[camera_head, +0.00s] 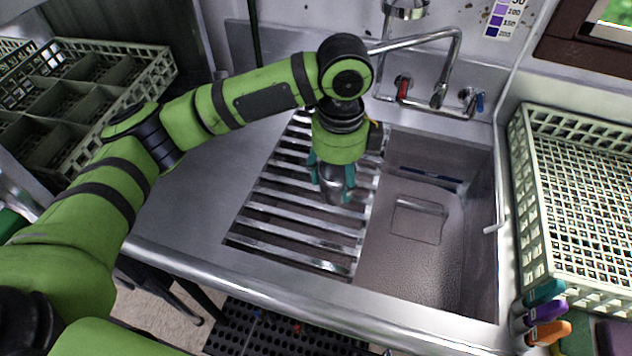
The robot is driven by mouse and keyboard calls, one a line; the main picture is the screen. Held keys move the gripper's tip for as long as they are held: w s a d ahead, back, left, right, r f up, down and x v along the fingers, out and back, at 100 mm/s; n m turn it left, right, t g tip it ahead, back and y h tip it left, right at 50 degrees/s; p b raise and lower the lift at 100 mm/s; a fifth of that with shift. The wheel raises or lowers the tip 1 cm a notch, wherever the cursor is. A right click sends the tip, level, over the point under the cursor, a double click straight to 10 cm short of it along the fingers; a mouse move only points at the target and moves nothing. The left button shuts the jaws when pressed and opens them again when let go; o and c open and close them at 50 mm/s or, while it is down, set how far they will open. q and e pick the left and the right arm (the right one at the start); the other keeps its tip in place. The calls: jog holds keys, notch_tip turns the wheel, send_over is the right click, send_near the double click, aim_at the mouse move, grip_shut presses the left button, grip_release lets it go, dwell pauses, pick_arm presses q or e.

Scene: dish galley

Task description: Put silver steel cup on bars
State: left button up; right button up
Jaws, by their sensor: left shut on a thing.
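The silver steel cup (333,189) is between the fingers of my left gripper (332,176), which is shut on it. The gripper points down over the right part of the metal bars (300,227), beside the sink basin. The cup's lower end shows below the teal fingers. I cannot tell whether it touches the bars or hangs just above them. My right gripper is not in view.
The sink basin (428,245) lies right of the bars, with a faucet (438,95) behind it. A pale rack (529,190) stands at the right, and a compartment crate (150,82) at the far left. Most bars are bare. Coloured-handled items (547,333) sit at bottom right.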

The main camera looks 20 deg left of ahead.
pick_arm(q)
jog(key=d+m, duration=0.5)
jog(key=m, duration=0.5)
jog(key=a+f+p, duration=0.1)
jog(key=a+f, duration=0.2)
jog(key=a, duration=0.1)
jog(key=a+f+p, duration=0.2)
jog(key=a+f, duration=0.1)
jog(key=a, duration=0.1)
jog(key=a+f+p, duration=0.2)
jog(key=a+f, duration=0.1)
jog(key=f, duration=0.1)
jog(key=shift+w+a, duration=0.1)
jog(key=shift+a, duration=0.3)
jog(key=shift+f, duration=0.25)
jog(key=shift+f, duration=0.15)
jog(key=o, duration=1.1)
